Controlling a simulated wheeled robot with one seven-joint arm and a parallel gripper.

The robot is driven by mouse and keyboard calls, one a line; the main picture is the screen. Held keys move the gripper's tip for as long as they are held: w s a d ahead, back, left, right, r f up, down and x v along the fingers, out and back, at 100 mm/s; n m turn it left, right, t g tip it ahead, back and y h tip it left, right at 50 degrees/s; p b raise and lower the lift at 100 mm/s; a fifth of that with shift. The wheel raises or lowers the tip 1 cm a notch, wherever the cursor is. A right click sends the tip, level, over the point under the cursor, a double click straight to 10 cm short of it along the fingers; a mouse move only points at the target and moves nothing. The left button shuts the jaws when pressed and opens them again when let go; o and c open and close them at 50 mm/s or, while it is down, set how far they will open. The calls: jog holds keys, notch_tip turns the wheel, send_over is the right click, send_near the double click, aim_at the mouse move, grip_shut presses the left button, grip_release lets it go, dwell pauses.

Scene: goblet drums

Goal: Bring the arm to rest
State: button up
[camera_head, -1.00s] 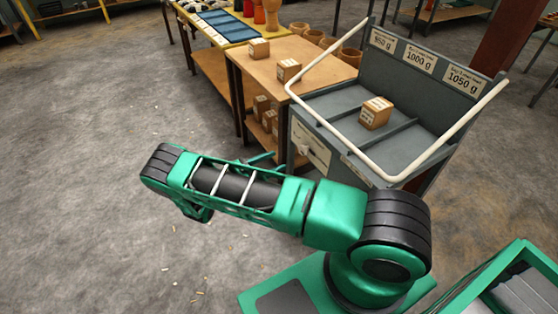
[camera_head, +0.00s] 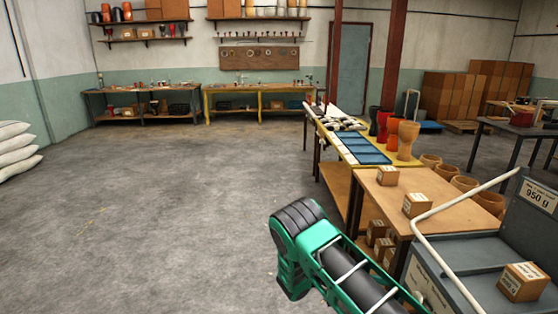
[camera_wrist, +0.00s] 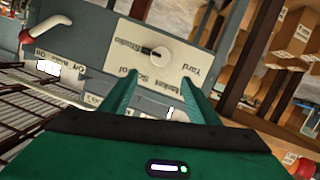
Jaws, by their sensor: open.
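In the wrist view my gripper (camera_wrist: 158,90) is open, with its two green fingers apart and nothing between them. In the head view my green and black arm (camera_head: 345,265) reaches up from the bottom edge, left of the grey station (camera_head: 460,262). My gripper is hidden in that view.
A box (camera_head: 523,281) sits in the grey station, which has a white rail (camera_head: 455,212). Behind it stands a wooden table (camera_head: 440,197) with boxes on and under it, then a yellow-edged table (camera_head: 400,160) with drums. Open concrete floor (camera_head: 150,220) lies to the left.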

jog(key=s+r+n+t+y, duration=0.1)
jog(key=s+r+n+y, duration=0.3)
jog(key=r, duration=0.5)
jog(key=s+r+n+y, duration=0.2)
jog(key=r+n+y, duration=0.3)
jog(key=r, duration=0.5)
jog(key=s+a+r+n+t+y, duration=0.2)
jog(key=s+a+r+n+y, duration=0.1)
jog(key=s+r, duration=0.35)
jog(key=s+a+r+n+t+y, duration=0.2)
jog(key=s+a+r+n+y, duration=0.15)
jog(key=s+r, duration=0.35)
jog(key=s+d+f+m+g, duration=0.1)
jog(key=s+d+m+g, duration=0.1)
jog(key=s+d, duration=0.3)
jog(key=s+d+f+m+g, duration=0.1)
jog(key=s+d+m, duration=0.3)
jog(key=s, duration=0.9)
jog(key=shift+d+f+g, duration=0.25)
jog(key=shift+d+g, duration=0.25)
jog(key=shift+d, duration=0.55)
jog(key=shift+w, duration=0.1)
